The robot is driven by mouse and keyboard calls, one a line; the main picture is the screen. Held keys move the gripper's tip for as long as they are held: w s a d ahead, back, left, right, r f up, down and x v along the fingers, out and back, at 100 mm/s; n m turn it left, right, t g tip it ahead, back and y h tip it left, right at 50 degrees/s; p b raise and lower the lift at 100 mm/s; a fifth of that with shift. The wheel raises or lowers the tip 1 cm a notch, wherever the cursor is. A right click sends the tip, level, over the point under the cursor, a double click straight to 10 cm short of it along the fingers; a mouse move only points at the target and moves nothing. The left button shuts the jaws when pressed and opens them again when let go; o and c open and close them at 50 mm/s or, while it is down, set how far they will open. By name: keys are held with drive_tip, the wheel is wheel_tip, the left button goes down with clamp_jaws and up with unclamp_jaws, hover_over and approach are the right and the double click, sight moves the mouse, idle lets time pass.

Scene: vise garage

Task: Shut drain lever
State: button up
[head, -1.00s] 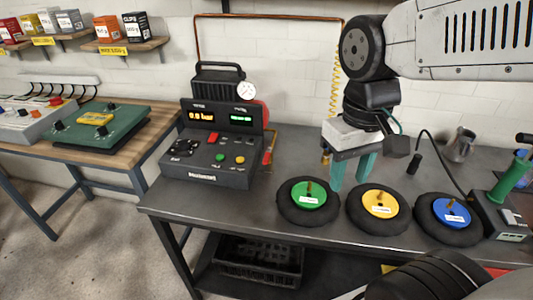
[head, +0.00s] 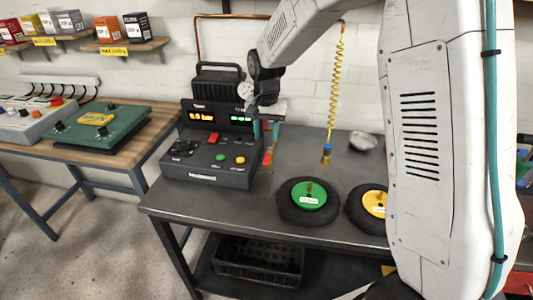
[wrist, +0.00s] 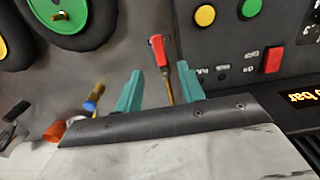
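The drain lever (head: 267,158) has a red handle and stands at the right side of the dark compressor console (head: 208,175). In the wrist view the red handle (wrist: 157,48) on its thin brass-coloured stem shows between and just beyond the fingertips. My gripper (head: 265,138) points down beside the console's right side, above the lever in the head view. Its two teal fingers (wrist: 159,72) are apart, with nothing held. I cannot tell whether either finger touches the lever. The lever's base is partly hidden.
Wheels with a green hub (head: 308,195) and a yellow hub (head: 375,203) lie on the bench. A yellow coiled hose (head: 336,80) hangs behind, with a blue-collared end. A metal bowl (head: 362,140) sits at the back. My arm hides the bench's right side.

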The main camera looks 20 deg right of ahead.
sight(266, 158)
wheel_tip(266, 158, down, 8)
drive_tip(key=shift+r, duration=0.1)
idle(0.4)
clamp_jaws()
